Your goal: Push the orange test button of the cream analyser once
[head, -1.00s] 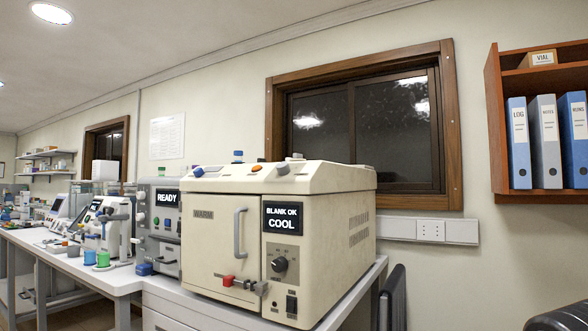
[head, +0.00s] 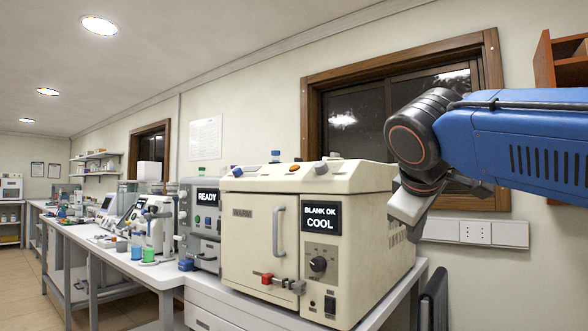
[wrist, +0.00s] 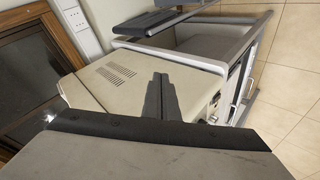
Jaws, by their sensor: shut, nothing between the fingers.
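The cream analyser (head: 255,255) stands on the bench in the head view, its door shut and its display (head: 320,218) reading BLANK OK and COOL. A small orange button (head: 294,168) shows on its sloped top; whether it is the test button cannot be read. My gripper (head: 414,236) is at the analyser's right side, apart from the orange button. In the wrist view my gripper (wrist: 160,80) is shut and empty, its dark fingers in front of the analyser's vented side (wrist: 117,72). The orange button is not visible there.
A grey instrument (head: 205,222) reading READY stands left of the analyser. A window (head: 350,115) and wall sockets (head: 475,232) are behind. Bare floor (wrist: 290,70) shows in the wrist view.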

